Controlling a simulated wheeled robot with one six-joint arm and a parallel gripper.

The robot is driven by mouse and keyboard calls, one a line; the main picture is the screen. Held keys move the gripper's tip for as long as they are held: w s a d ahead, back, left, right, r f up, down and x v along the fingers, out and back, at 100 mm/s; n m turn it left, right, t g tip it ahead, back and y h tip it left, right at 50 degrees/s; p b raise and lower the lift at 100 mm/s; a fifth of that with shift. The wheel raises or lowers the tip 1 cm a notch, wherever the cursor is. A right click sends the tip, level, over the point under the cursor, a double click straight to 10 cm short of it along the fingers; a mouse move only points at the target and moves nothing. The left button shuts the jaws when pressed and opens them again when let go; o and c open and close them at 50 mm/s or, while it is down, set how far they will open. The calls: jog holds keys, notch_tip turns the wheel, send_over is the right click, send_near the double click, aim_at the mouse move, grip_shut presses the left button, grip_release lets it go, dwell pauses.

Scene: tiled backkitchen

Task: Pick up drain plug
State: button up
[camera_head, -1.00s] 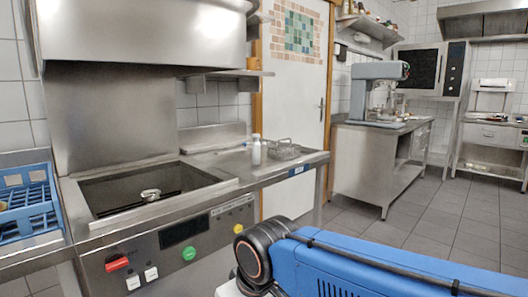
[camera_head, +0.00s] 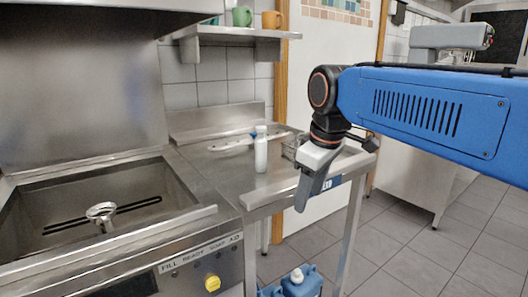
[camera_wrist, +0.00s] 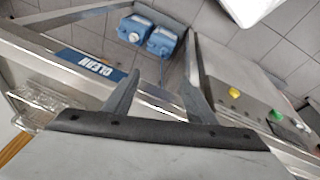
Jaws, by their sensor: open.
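The drain plug looks to be the small shiny round metal piece (camera_head: 102,214) in the sunken basin (camera_head: 165,205) at the left of the head view. It sits over a dark slot in the basin floor. My gripper (camera_head: 305,200) points downward near the front edge of the steel counter, well to the right of the basin. In the wrist view my gripper (camera_wrist: 158,88) shows two dark fingers spread apart with nothing between them. The plug does not show in the wrist view.
A white bottle (camera_head: 261,152) stands on the counter beside a wire basket (camera_head: 292,145). The control panel with a yellow button (camera_head: 212,283) fronts the basin. Blue canisters (camera_head: 298,284) stand below the counter. A shelf (camera_head: 225,35) holds mugs above.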

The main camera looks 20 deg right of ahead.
jog(key=w+a+r+n+g, duration=0.15)
jog(key=w+r+n, duration=0.45)
jog(key=w+r, duration=0.6)
notch_tip(320, 180, up, 8)
jog(key=n+g, duration=0.2)
jog(key=n, duration=0.5)
send_over(261, 149)
jog(key=w, duration=0.1)
jog(key=shift+d+r+t, duration=0.1)
jog(key=shift+d+t, duration=0.15)
jog(key=shift+d, duration=0.15)
jog(key=shift+n, duration=0.5)
jog(key=f, duration=0.7)
jog(key=w+f, duration=0.1)
jog(key=f, duration=0.3)
jog(key=shift+a+f, duration=0.2)
jog(key=shift+f, duration=0.15)
jog(key=shift+s+d+f, duration=0.1)
jog(key=shift+f, duration=2.4)
jog(key=c, duration=1.1)
